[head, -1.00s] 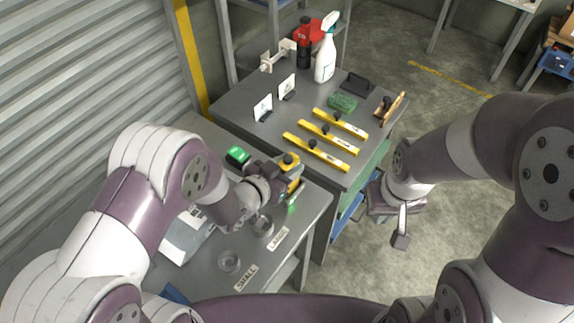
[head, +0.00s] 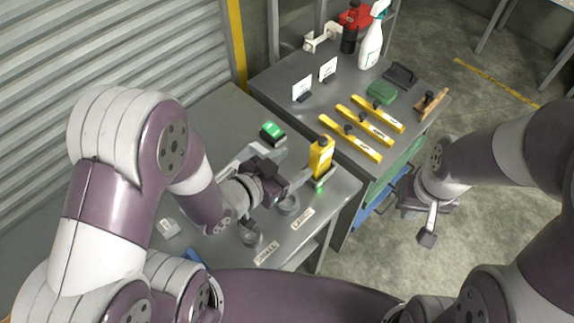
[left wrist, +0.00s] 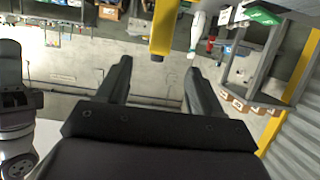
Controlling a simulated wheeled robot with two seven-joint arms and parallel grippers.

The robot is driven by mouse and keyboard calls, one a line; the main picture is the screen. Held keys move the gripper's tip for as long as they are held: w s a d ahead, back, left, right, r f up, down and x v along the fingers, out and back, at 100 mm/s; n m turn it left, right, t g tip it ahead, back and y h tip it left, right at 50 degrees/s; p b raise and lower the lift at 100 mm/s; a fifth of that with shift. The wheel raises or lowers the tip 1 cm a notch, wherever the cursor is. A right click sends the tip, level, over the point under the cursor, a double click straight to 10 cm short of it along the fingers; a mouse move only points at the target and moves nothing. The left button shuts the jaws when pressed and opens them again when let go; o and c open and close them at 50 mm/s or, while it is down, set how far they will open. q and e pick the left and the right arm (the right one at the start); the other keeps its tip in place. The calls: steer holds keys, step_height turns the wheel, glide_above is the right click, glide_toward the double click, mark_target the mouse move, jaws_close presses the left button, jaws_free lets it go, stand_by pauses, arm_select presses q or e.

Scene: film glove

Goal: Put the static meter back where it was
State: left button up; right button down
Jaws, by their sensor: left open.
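The yellow static meter (head: 321,155) stands upright in a small base with a green glow (head: 321,180), near the right edge of the lower grey bench. My left gripper (head: 299,183) is open, just left of the meter and level with its lower part. In the left wrist view a yellow upright body, which looks like the meter (left wrist: 163,30), shows beyond the spread, empty fingers (left wrist: 158,70). My right gripper (head: 427,236) hangs over the floor right of the benches; its jaw opening is not clear.
Round clear dishes (head: 250,235) and the labels LARGE (head: 303,219) and SMALL (head: 266,253) lie in front of my left gripper. A green-topped box (head: 273,132) sits behind. The darker bench holds yellow bars (head: 370,125), a green pad (head: 381,92) and a spray bottle (head: 371,45).

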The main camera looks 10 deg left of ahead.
arm_select(q)
steer(key=a+n+g+y, duration=0.45)
steer(key=a+y, duration=0.35)
steer(key=a, duration=0.3)
steer(key=s+r+n+g, duration=0.2)
steer(key=s+g, duration=0.3)
steer(key=s, duration=0.2)
steer(key=shift+a+g, duration=0.35)
steer(key=shift+a, duration=0.1)
steer(key=shift+n, duration=0.25)
